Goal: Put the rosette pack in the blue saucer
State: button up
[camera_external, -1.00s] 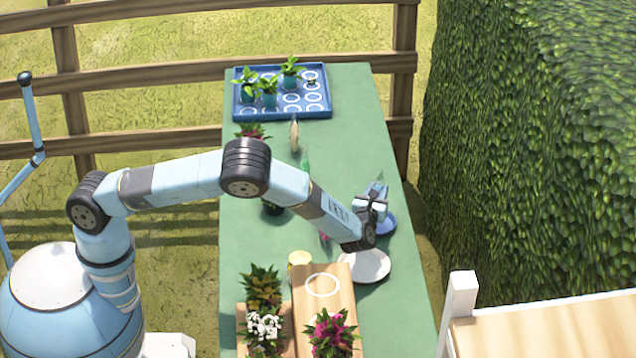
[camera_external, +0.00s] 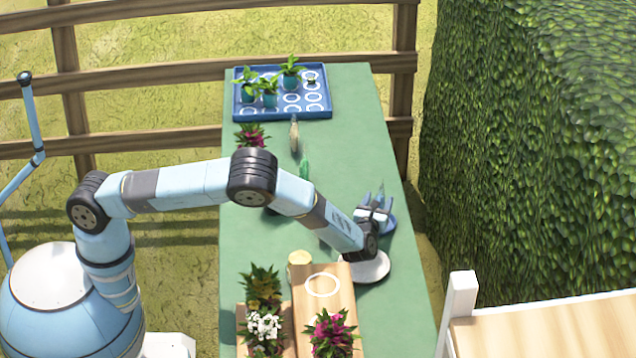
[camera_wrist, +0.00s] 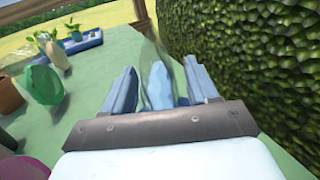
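The rosette pack, a pale, thin, pointed packet (camera_external: 381,189), stands up between the fingers of my gripper (camera_external: 374,206) over the blue saucer (camera_external: 391,224). The arm and gripper hide much of the saucer. In the wrist view the pack (camera_wrist: 157,88) shows as a pale blue-grey upright shape between the fingers (camera_wrist: 160,88), with a gap on each side. The fingers are spread apart and look open around it. Its lower end is hidden, so I cannot tell exactly how it rests on the saucer.
A white plate (camera_external: 376,268) lies just in front, partly under my arm. A wooden stand (camera_external: 318,312), potted flowers (camera_external: 265,328) and a yellow round thing (camera_external: 299,258) are near. A green packet (camera_external: 305,170) and tan packet (camera_external: 294,136) stand mid-table; a blue tray (camera_external: 322,113) is behind.

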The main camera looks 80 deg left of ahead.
jog(key=v, duration=0.4)
jog(key=shift+d, duration=0.25)
jog(key=s+a+r+n+g+h, duration=0.1)
jog(key=s+a+r+n+g, duration=0.1)
jog(key=s+r+n, duration=0.45)
jog(key=s+a+r+n+g+h, duration=0.1)
jog(key=s+a+r+g+h, duration=0.2)
jog(key=r, duration=0.7)
jog(key=s+d+r+n+g+h, duration=0.1)
jog(key=s+r+n+h, duration=0.15)
jog(key=s+r, duration=0.4)
jog(key=s+d+r+n+h, duration=0.1)
jog(key=s+r+n+h, duration=0.2)
jog(key=s, duration=0.6)
jog(key=s+d+r+n+t+h, duration=0.1)
jog(key=s+d+r+n+h, duration=0.1)
jog(key=s, duration=0.8)
jog(key=s+d+r+n+t+h, duration=0.2)
jog(key=s+d+r+n, duration=0.1)
jog(key=s+d, duration=0.4)
jog(key=s+d+r+n+t+h, duration=0.1)
jog(key=s+d+r+n+h, duration=0.2)
jog(key=s, duration=1)
jog(key=shift+s+d+n+t, duration=0.25)
jog(key=shift+d+n+t, duration=0.15)
jog(key=shift+d+n, duration=0.3)
